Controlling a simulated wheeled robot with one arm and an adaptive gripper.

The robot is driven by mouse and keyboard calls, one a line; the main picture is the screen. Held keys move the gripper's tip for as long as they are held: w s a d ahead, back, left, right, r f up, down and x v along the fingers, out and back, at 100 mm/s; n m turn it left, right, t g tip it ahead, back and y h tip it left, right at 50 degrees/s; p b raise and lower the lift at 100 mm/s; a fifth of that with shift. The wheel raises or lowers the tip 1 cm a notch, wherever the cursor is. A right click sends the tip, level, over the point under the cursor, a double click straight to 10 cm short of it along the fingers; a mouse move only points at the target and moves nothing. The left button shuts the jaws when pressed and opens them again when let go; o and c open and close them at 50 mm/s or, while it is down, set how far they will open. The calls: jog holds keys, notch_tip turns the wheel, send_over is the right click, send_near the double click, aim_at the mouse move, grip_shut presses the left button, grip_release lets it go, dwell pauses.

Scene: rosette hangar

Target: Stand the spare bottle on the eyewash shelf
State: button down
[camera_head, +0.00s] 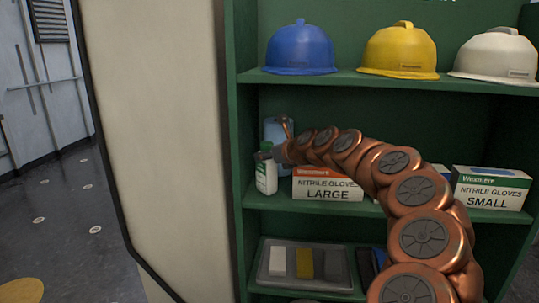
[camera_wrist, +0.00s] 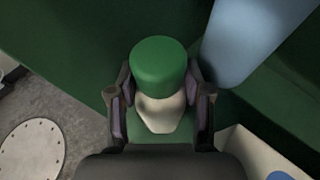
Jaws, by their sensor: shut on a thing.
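A white bottle with a green cap and green label (camera_head: 266,172) is upright at the left end of the middle shelf (camera_head: 350,208) of a green cabinet. My gripper (camera_wrist: 160,100) is shut on the bottle, one finger on each side just below the cap. In the head view the gripper (camera_head: 275,153) is partly hidden by my arm, which reaches in from the right. The bottle's base is at about shelf level; I cannot tell whether it touches. Neither view shows a label naming the eyewash shelf.
A light blue container (camera_head: 274,130) stands close behind the bottle. A box of large gloves (camera_head: 328,189) is just right of it, and a box of small gloves (camera_head: 491,188) further right. Helmets (camera_head: 301,50) are above; a tray (camera_head: 305,281) is below. The cabinet's left wall (camera_head: 238,150) is close.

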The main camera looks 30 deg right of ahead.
jog(key=c, duration=0.5)
grip_release()
jog(key=shift+s+d+r, duration=0.1)
jog(key=shift+s+r, duration=0.2)
jog(key=shift+s, duration=0.15)
jog(key=v, duration=1.1)
